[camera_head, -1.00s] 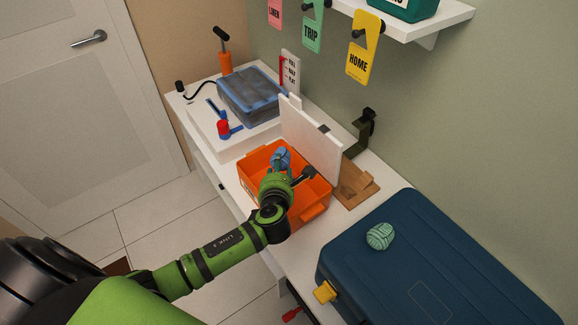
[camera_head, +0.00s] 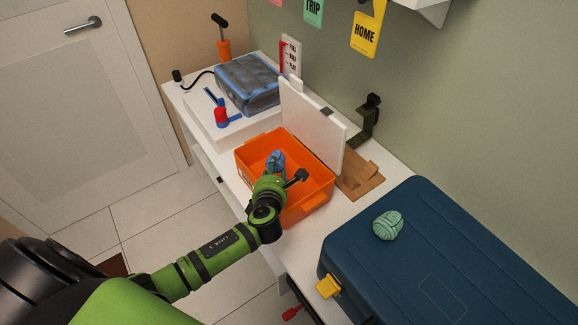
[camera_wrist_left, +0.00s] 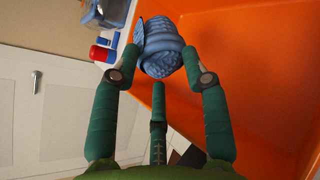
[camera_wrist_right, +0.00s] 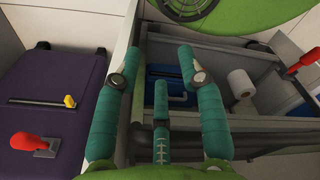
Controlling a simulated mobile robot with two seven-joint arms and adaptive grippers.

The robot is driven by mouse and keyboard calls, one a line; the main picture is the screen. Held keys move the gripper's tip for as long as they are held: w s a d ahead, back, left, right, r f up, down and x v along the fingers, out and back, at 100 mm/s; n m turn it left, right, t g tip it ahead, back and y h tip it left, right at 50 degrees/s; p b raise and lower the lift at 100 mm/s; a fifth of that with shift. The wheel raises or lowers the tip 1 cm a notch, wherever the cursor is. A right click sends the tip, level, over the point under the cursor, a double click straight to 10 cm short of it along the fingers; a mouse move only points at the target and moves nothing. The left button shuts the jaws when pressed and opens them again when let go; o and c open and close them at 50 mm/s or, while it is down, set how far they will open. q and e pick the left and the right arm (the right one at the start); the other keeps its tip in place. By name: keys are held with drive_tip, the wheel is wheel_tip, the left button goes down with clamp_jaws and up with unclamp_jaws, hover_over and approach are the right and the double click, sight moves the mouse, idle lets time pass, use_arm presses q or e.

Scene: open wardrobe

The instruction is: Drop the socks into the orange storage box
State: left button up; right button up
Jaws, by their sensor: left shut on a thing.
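The orange storage box (camera_head: 308,175) stands open on the white bench, its white lid raised behind it. My left gripper (camera_head: 272,172) is at the box and shut on a rolled pair of blue socks (camera_head: 276,160). In the left wrist view the blue socks (camera_wrist_left: 165,55) are held between the fingertips (camera_wrist_left: 160,72), with the orange box wall (camera_wrist_left: 255,60) behind. Whether the socks touch the box is unclear. A rolled pair of green socks (camera_head: 388,225) lies on the blue suitcase (camera_head: 440,260). My right gripper (camera_wrist_right: 158,62) is open and empty, above a grey drawer.
A blue-grey packing bag (camera_head: 247,85) and a red-and-blue tool (camera_head: 222,116) are at the bench's far end. A black clamp (camera_head: 368,120) and wooden piece (camera_head: 360,180) are behind the box. In the right wrist view are a purple case (camera_wrist_right: 50,110) and a white roll (camera_wrist_right: 240,88).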

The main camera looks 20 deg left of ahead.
use_arm(q)
drive_tip(key=shift+f, duration=0.15)
drive_tip(key=o, duration=1.2)
drive_tip(key=shift+s, duration=0.15)
drive_tip(key=v, duration=1.2)
